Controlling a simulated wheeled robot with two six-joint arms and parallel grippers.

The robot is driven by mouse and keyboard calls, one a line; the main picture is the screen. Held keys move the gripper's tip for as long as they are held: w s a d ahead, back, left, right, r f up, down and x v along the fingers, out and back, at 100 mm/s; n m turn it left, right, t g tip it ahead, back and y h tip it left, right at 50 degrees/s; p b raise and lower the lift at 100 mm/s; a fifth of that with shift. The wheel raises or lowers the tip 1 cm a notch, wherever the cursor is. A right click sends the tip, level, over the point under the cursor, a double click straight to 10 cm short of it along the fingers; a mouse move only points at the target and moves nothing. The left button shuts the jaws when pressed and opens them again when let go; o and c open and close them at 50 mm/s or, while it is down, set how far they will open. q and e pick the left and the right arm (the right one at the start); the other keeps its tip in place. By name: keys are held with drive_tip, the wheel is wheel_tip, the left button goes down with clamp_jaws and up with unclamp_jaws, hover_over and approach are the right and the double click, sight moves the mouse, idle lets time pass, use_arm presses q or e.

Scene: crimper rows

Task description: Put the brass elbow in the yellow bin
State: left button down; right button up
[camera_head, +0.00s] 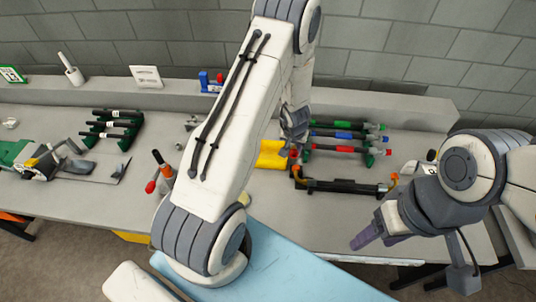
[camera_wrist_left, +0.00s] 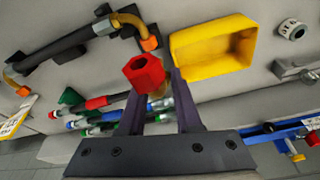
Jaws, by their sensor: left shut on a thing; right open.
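My left gripper (camera_wrist_left: 158,98) is shut on a small piece with a red six-sided end and a bit of brass, which I take to be the brass elbow (camera_wrist_left: 145,73). The fingers hide most of its body. The yellow bin (camera_wrist_left: 178,57) is open and looks empty in the left wrist view, just right of the held piece. In the head view the bin (camera_head: 268,160) is partly hidden behind my left gripper (camera_head: 293,143). I cannot tell the height of the piece over the bin's rim. My right gripper (camera_head: 374,238) is open and empty over the bench's front right.
A green rack (camera_head: 112,128) and a screwdriver cup (camera_head: 163,180) stand left.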

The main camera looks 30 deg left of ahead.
use_arm(q)
drive_tip(key=a+f, duration=0.1)
drive_tip(key=a, duration=0.1)
drive_tip(key=a+f+b, duration=0.2)
drive_tip(key=a, duration=0.1)
drive_tip(key=shift+w+a+f, duration=0.25)
drive_tip(key=shift+a+f, duration=0.05)
drive_tip(key=shift+f, duration=0.1)
drive_tip(key=a+f+b, duration=0.1)
drive_tip(key=a+f, duration=0.1)
drive_tip(key=a+f+b, duration=0.1)
drive_tip(key=f, duration=0.1)
drive_tip(key=a+f+b, duration=0.1)
drive_tip(key=a+f, duration=0.1)
drive_tip(key=f, duration=0.1)
drive_tip(key=shift+w+a+b, duration=0.3)
drive_tip(key=shift+a+b, duration=0.05)
drive_tip(key=shift+f, duration=0.2)
drive_tip(key=c, duration=0.6)
unclamp_jaws()
